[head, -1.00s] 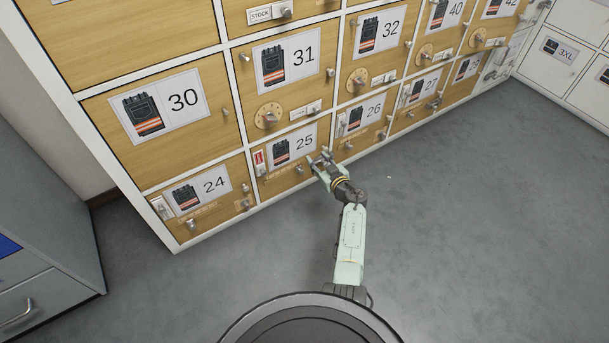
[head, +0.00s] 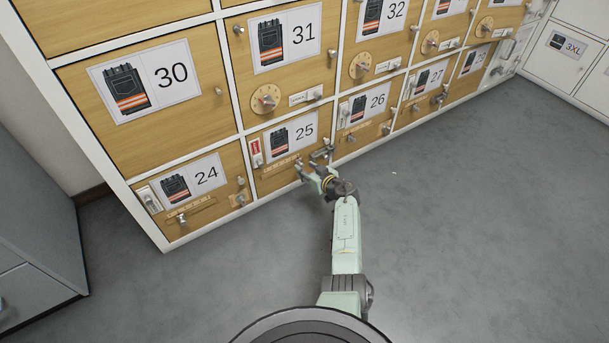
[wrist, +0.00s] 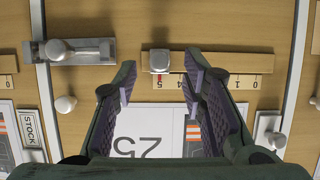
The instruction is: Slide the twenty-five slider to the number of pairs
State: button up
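The door numbered 25 (head: 304,130) is in the bottom row, with a vest picture and a number scale strip along its lower part. In the wrist view, door 25 appears upside down. Its slider knob (wrist: 159,60) is a small pale metal block on the wooden scale strip (wrist: 220,63). In the head view my gripper (head: 312,170) hides the strip's right end.
A metal latch plate with a knob (wrist: 62,50) lies beside the strip, left in the wrist view. A small round knob (wrist: 65,104) is below it. A red-marked fitting (head: 256,150) is on door 25's left. Doors 24 (head: 205,178) and 26 (head: 376,102) flank it; the floor is clear.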

jog(key=shift+b+x, duration=0.8)
jog(key=shift+x, duration=0.25)
jog(key=shift+r, duration=0.1)
jog(key=shift+c, duration=0.5)
grip_shut()
jog(key=shift+s, duration=0.1)
